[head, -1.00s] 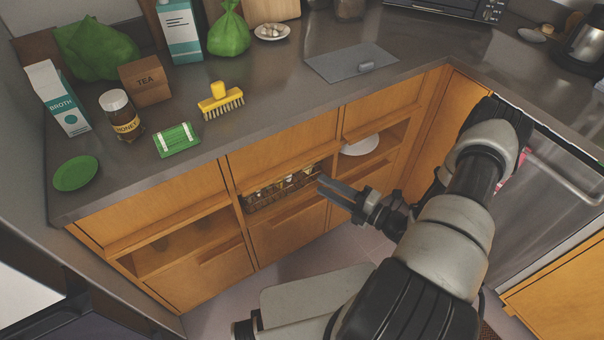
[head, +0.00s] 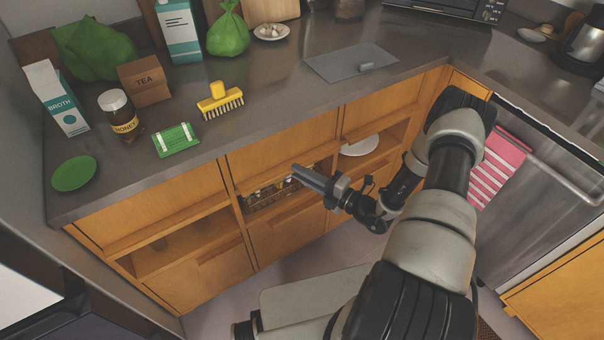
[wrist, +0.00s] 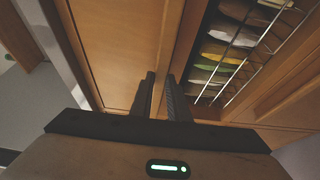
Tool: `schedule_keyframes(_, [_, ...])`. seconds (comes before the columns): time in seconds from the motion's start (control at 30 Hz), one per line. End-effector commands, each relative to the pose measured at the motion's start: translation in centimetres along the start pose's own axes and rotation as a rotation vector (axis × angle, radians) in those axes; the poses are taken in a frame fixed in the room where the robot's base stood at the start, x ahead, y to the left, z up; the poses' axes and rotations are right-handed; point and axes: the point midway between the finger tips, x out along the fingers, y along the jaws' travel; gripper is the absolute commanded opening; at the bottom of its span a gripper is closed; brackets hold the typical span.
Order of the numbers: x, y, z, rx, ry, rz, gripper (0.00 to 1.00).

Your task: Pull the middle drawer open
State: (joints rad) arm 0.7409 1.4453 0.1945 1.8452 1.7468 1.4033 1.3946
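The middle drawer (head: 285,148) is the flat maple front at the top of the middle cabinet section, just under the counter. It looks closed, with a projecting wooden lip along its lower edge. The drawer front also shows in the wrist view (wrist: 115,45), turned on its side, with its lip running up the picture. My gripper (head: 298,174) is at the lip, in front of the open shelf below the drawer. In the wrist view its two fingers (wrist: 160,78) stand a narrow gap apart, pointing at the lip. I cannot tell whether they touch it.
A wire basket (head: 262,197) of packets fills the shelf under the drawer and also shows in the wrist view (wrist: 283,50). A white plate (head: 360,147) lies on the shelf to the right. A dishwasher with a striped towel (head: 497,165) is at the right.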

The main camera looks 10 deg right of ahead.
Motion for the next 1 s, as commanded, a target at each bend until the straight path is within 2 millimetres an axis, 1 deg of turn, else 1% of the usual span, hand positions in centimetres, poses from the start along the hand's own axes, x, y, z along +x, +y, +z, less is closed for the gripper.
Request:
schedule_keyframes(0.03, [0.0, 0.0, 0.0, 0.0, 0.0, 0.0, 0.04])
schedule_keyframes(0.07, [0.0, 0.0, 0.0, 0.0, 0.0, 0.001, 0.0])
schedule_keyframes(0.37, [-0.2, 0.0, -0.1, 0.0, -0.001, 0.0, 0.0])
schedule_keyframes(0.47, [-0.8, 0.0, -0.2, 0.001, -0.002, 0.0, 0.0])
schedule_keyframes(0.57, [-2.0, 0.1, -0.7, 0.001, -0.003, 0.0, 0.0])
schedule_keyframes(0.67, [-3.7, 0.1, -1.4, 0.003, -0.005, 0.0, 0.0])
schedule_keyframes(0.77, [-5.9, 0.1, -2.2, 0.003, -0.006, 0.0, 0.0])
schedule_keyframes(1.0, [-12.0, 0.0, -4.8, 0.004, -0.006, 0.0, 0.0])
